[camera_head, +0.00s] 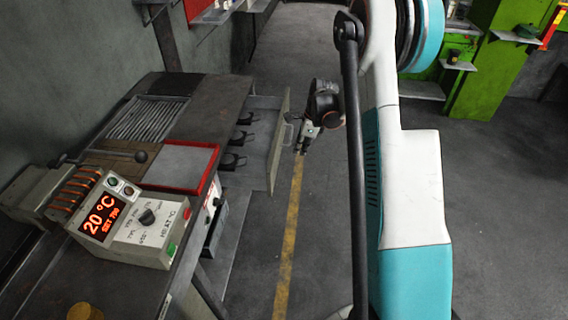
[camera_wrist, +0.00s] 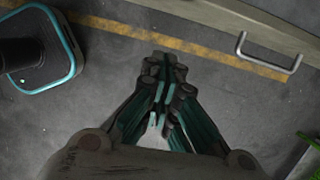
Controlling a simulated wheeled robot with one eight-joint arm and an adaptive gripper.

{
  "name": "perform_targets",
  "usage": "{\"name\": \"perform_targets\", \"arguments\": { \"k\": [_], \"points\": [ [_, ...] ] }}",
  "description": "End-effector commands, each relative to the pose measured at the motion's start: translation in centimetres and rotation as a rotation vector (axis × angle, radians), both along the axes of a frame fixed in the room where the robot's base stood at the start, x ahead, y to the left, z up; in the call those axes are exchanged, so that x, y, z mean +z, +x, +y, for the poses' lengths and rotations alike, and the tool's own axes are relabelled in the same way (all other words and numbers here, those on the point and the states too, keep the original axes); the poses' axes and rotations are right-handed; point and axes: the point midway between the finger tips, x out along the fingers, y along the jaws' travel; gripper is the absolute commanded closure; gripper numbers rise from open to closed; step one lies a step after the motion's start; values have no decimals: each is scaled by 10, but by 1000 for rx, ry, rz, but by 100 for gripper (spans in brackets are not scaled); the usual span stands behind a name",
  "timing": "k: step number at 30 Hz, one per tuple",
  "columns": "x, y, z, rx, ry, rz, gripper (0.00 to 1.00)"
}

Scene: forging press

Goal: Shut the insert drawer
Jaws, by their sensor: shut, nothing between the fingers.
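The insert drawer (camera_head: 280,143) stands pulled out from the right side of the workbench, with dark inserts (camera_head: 238,137) inside. Its bar handle (camera_head: 288,134) is on the front, facing my gripper. In the wrist view the handle (camera_wrist: 268,54) shows at the upper right, on the drawer front (camera_wrist: 235,17). My gripper (camera_head: 301,149) is just right of the drawer front in the head view, apart from the handle. In the wrist view my gripper (camera_wrist: 163,95) has its fingers together, with nothing between them and bare floor beneath.
The workbench (camera_head: 215,100) carries a control box (camera_head: 138,225) reading 20 °C and a red-edged plate (camera_head: 183,165). A lower, smaller drawer (camera_head: 215,232) is below. Green machinery (camera_head: 500,60) stands at the back right.

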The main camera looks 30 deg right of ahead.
Motion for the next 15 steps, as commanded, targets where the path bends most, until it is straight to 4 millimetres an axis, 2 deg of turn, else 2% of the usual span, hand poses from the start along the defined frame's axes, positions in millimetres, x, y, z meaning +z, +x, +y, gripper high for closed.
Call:
{"name": "perform_targets", "arguments": {
  "k": [8, 15],
  "points": [
    [-25, 3, -3, -43, 13, 14, 100],
    [-69, 9, 7, -40, 13, 13, 100]
  ]
}}
